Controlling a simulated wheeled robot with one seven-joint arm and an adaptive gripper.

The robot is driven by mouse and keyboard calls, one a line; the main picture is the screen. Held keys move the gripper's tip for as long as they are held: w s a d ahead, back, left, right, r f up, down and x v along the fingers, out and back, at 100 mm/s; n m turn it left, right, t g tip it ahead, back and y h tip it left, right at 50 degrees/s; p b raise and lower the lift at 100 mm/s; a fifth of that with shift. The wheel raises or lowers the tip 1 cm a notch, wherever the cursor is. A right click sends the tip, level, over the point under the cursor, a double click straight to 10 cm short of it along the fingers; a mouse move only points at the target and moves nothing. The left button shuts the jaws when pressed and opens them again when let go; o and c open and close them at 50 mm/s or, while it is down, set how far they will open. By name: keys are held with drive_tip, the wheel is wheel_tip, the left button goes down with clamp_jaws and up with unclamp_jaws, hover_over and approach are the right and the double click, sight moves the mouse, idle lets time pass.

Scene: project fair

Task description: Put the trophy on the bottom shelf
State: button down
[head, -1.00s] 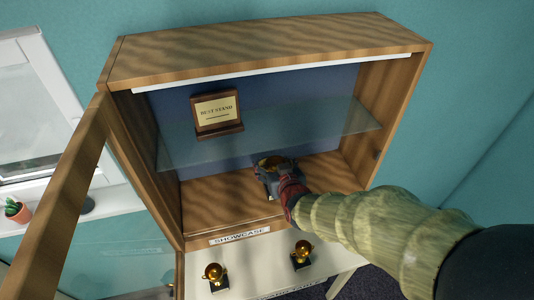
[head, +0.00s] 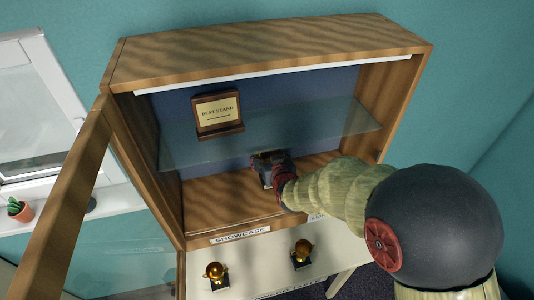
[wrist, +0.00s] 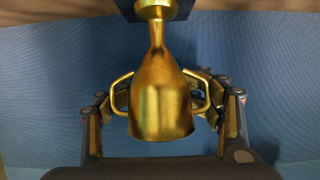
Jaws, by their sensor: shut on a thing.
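The gold trophy (wrist: 158,90), with two handles and a dark square base (wrist: 155,8), is between the fingers of my gripper (wrist: 160,112) in the wrist view, its base towards the top of the picture. My gripper (head: 270,168) is shut on its cup and is inside the open showcase, below the glass shelf (head: 300,128). In the head view the gripper hides most of the trophy. The bottom shelf (head: 220,202) is the wooden floor of the showcase. I cannot tell whether the base touches it.
A "Best Stand" plaque (head: 218,113) stands on the glass shelf above. The showcase door (head: 62,200) hangs open at left. Two more gold trophies (head: 216,272) (head: 302,250) stand on the white table in front. The bottom shelf is clear left of my gripper.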

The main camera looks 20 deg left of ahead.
drive_tip(key=shift+f, duration=0.1)
drive_tip(key=shift+c, duration=2.4)
unclamp_jaws()
drive_tip(key=shift+o, duration=0.4)
drive_tip(key=shift+s+r, duration=0.1)
drive_tip(key=shift+r, duration=0.1)
drive_tip(key=v, duration=1.1)
drive_tip(key=shift+s+d, duration=0.25)
drive_tip(key=shift+s, duration=0.05)
drive_tip(key=shift+r, duration=0.1)
